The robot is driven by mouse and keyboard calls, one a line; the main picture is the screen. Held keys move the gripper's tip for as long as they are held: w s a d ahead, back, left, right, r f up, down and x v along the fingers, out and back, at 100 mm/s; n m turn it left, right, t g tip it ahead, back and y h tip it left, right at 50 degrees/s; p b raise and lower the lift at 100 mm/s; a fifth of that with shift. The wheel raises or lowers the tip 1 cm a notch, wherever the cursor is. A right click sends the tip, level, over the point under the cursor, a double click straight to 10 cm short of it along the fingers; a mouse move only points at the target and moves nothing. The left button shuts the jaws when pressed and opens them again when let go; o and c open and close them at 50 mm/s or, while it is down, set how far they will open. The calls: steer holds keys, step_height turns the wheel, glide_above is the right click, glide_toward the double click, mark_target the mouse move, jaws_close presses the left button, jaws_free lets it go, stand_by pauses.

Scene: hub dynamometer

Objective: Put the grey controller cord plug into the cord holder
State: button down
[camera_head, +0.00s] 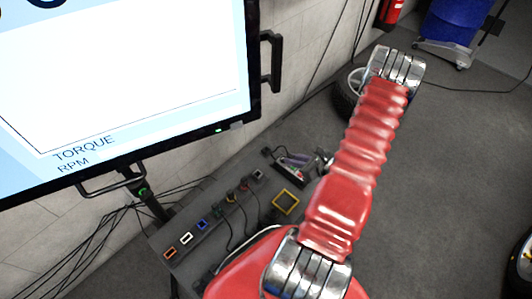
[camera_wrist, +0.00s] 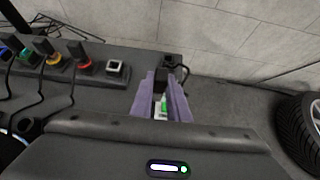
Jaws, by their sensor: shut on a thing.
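My gripper (camera_wrist: 161,78) is shut, its two purple fingers around a dark block with a cord at its far end, which looks like the grey controller cord plug (camera_wrist: 173,63). The fingers hide part of it. In the head view my gripper (camera_head: 293,163) is beyond my red arm, over the far end of the dark bench. The cord holder is a row of coloured sockets along the bench. A grey-white square socket (camera_wrist: 117,68), seemingly empty, lies left of my fingers, apart from the plug; it also shows in the head view (camera_head: 258,174).
Plugs with black cords stand at the red (camera_wrist: 84,63) and yellow (camera_wrist: 53,60) sockets. Orange (camera_head: 170,253), white (camera_head: 186,239) and blue (camera_head: 202,224) sockets line the near end. A yellow frame (camera_head: 285,202) lies nearby. A monitor (camera_head: 120,75) overhangs left; a wheel (camera_head: 346,95) stands behind.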

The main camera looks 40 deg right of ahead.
steer(key=shift+w+d, duration=0.2)
steer(key=shift+d, duration=1.15)
steer(key=shift+w, duration=0.1)
steer(key=w+a, duration=0.2)
steer(key=w, duration=1.3)
stand_by(1.9)
steer(key=shift+a, duration=0.1)
steer(key=shift+f, duration=0.1)
steer(key=shift+f, duration=1.85)
steer(key=shift+f, duration=1.3)
